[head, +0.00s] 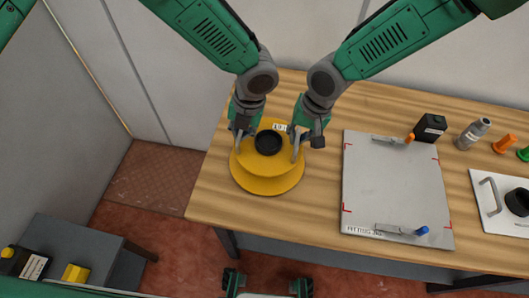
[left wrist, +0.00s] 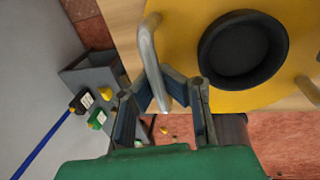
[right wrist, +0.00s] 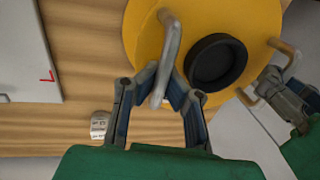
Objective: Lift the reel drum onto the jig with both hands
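The yellow reel drum (head: 262,184) with a black hub (head: 268,142) stands upright near the table's left end, apparently resting on the wood. Two grey handles rise from its top. My left gripper (head: 241,133) is closed around the left handle, which shows between its fingers in the left wrist view (left wrist: 150,50). My right gripper (head: 301,139) is closed around the other handle, seen in the right wrist view (right wrist: 168,50). The jig is a flat grey plate (head: 392,185) with red corner marks, right of the drum, with nothing on its middle.
The jig carries an orange-ended clamp (head: 408,138) and a blue-ended clamp (head: 421,231) at its edges. A black labelled box (head: 430,127), a grey bottle (head: 473,133) and a white plate with a handle (head: 490,209) stand farther right. A strip of bare wood lies between drum and jig.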

